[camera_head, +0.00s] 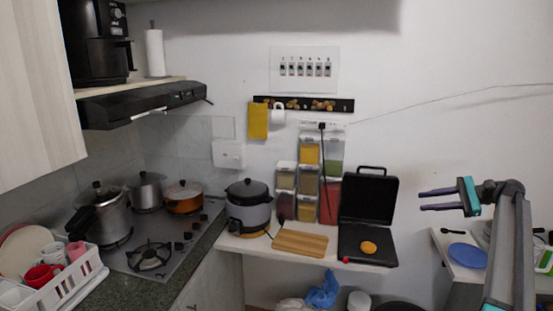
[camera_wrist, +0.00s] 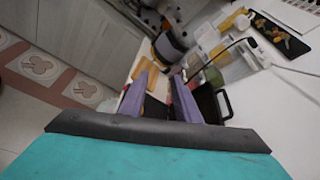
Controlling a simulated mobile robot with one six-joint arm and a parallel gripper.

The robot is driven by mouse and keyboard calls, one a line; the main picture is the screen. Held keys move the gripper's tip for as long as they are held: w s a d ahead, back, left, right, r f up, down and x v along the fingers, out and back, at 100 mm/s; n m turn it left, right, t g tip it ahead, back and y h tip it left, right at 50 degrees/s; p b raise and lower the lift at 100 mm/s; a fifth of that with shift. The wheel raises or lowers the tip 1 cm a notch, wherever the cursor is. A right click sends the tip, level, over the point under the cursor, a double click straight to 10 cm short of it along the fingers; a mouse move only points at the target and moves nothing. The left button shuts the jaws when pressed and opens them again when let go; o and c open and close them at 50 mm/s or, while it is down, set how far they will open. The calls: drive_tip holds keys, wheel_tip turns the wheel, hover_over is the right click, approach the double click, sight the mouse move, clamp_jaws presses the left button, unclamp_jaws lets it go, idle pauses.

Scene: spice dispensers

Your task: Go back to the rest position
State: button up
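My gripper (camera_head: 421,201) is raised in the air at the right of the head view, with its two purple fingers pointing left and apart. Nothing shows between the fingers. In the wrist view the fingers (camera_wrist: 160,82) also stand apart and empty. The spice dispensers (camera_head: 309,187) are stacked clear boxes with yellow, green, brown and red contents against the wall, left of my gripper and well apart from it. They also show in the wrist view (camera_wrist: 208,38), partly behind a black cable.
An open black grill (camera_head: 368,199) with a round orange-brown item (camera_head: 368,247) stands on the counter below-left of my gripper. A wooden board (camera_head: 300,243) and a cooker (camera_head: 248,207) are beside it. A side table (camera_head: 438,240) holds a blue plate (camera_head: 467,255) near my arm.

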drive_tip(key=a+f+g+y+b, duration=0.15)
drive_tip(key=a+f+g, duration=0.25)
drive_tip(key=a+f, duration=1.75)
drive_tip(key=s+a+f+g+h+b, duration=0.1)
drive_tip(key=s+a+f, duration=0.35)
drive_tip(key=f, duration=0.35)
drive_tip(key=s+a+f+n+g+h, duration=0.1)
drive_tip(key=s+a+f+g, duration=0.1)
drive_tip(key=s+a+f, duration=0.5)
drive_tip(key=s+a+f+g+h+b, duration=0.15)
drive_tip(key=a+f, duration=0.35)
drive_tip(key=f, duration=0.5)
drive_tip(key=s+a+f+n+g+h+b, duration=0.15)
drive_tip(key=s+a+f, duration=0.25)
drive_tip(key=s+f, duration=0.7)
drive_tip(key=s+a+f+n+g+h+p, duration=0.1)
drive_tip(key=s+a+f+n+g+h, duration=0.15)
drive_tip(key=s+f, duration=0.85)
drive_tip(key=s+d+n+h, duration=0.3)
drive_tip(key=s+n+h, duration=0.1)
drive_tip(key=s, duration=1.1)
drive_tip(key=s+d+f+n+t+h, duration=0.1)
drive_tip(key=s+d+n+h, duration=0.1)
drive_tip(key=d+n, duration=0.4)
drive_tip(key=shift+s+d+n+h+b, duration=0.25)
drive_tip(key=shift+d+n+h+b, duration=0.2)
drive_tip(key=shift+h, duration=0.25)
